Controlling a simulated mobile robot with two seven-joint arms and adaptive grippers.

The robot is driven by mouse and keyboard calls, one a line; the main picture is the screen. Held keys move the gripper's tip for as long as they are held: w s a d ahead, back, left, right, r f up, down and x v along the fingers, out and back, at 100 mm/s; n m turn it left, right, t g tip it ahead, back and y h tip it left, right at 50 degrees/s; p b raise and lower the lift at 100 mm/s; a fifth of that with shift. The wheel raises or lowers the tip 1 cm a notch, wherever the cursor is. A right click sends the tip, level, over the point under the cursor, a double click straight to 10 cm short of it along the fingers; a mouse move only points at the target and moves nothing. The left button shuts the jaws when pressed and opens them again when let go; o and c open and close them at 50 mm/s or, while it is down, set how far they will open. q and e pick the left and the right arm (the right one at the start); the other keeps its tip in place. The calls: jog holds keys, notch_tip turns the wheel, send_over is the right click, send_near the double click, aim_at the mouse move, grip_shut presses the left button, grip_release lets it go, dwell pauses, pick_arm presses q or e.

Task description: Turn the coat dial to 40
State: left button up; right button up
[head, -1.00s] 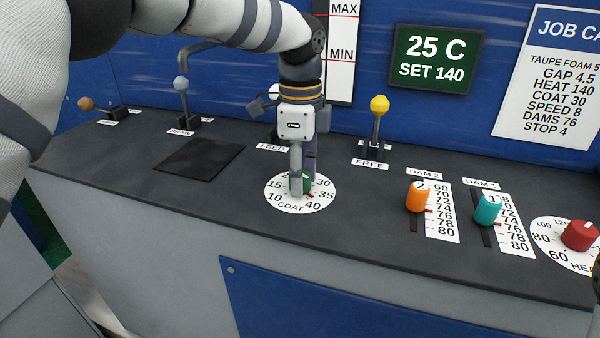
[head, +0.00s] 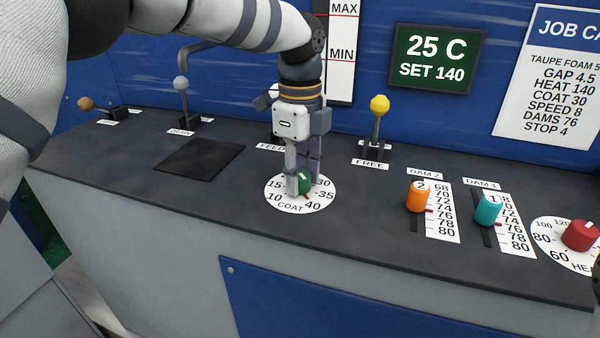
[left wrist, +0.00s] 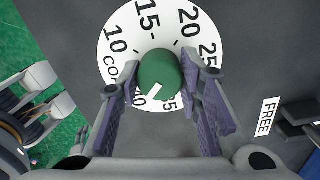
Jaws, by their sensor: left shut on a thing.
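The coat dial is a green knob (head: 305,184) on a round white scale plate (head: 276,194) on the dark console top. My left gripper (head: 303,180) points down from above and is shut on the knob, one finger on each side. In the left wrist view the knob (left wrist: 158,70) sits between the purple-padded fingers (left wrist: 160,76). In the head view 40 shows at the plate's front right.
Behind the dial stands a yellow-knobbed FREE lever (head: 378,118). To the right are the orange DAM 2 slider (head: 418,197), teal DAM 1 slider (head: 488,210) and red heat dial (head: 580,236). The job card (head: 550,85) reads COAT 30. The console in front of the dial is clear.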

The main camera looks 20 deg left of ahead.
aim_at(300, 173)
pick_arm(q)
jog(key=o, duration=1.2)
jog(key=shift+c, duration=0.2)
notch_tip(300, 173, up, 12)
